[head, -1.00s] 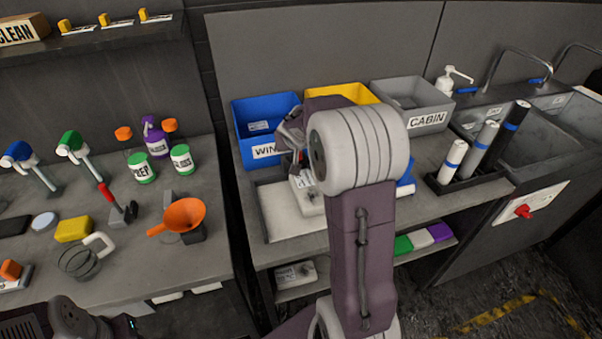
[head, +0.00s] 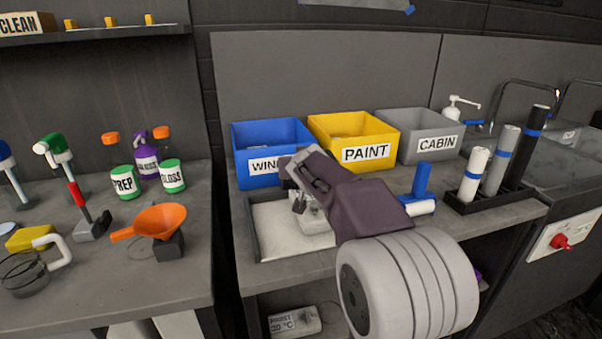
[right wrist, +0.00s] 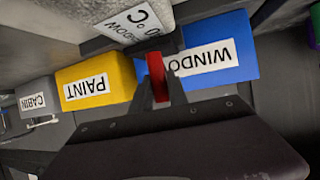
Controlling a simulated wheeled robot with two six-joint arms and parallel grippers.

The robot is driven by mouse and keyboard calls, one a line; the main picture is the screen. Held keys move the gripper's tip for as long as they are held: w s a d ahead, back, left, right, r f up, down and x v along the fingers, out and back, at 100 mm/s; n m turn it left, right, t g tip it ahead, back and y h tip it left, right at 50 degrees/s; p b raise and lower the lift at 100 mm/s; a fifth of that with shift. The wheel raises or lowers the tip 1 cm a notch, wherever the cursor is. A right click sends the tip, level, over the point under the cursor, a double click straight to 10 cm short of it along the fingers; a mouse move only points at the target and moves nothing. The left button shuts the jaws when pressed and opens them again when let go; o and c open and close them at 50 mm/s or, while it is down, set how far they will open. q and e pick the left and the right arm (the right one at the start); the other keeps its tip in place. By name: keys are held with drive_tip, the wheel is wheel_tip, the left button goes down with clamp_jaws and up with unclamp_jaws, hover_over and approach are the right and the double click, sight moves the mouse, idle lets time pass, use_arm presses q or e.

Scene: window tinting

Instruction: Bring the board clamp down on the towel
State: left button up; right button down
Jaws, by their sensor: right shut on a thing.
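In the right wrist view, my right gripper (right wrist: 160,88) is shut on an upright red piece, which looks like the handle of the board clamp (right wrist: 156,72). A dark bar, likely part of the clamp, shows behind it beside a white label reading WINDOW and °C. In the head view, my right gripper (head: 299,192) is low over the tray's back, in front of the blue bin. The towel (head: 316,222) looks like the white block beneath it; contact between clamp and towel is hidden. My left gripper is out of view.
The grey-rimmed tray (head: 257,228) has a pale surface. Behind it stand blue (head: 290,133), yellow (head: 353,127) and grey (head: 402,128) bins. A funnel (head: 160,222) and bottles occupy the left bench.

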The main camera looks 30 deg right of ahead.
drive_tip(key=c, duration=1.3)
unclamp_jaws()
drive_tip(key=p+v, duration=0.1)
drive_tip(key=v, duration=0.8)
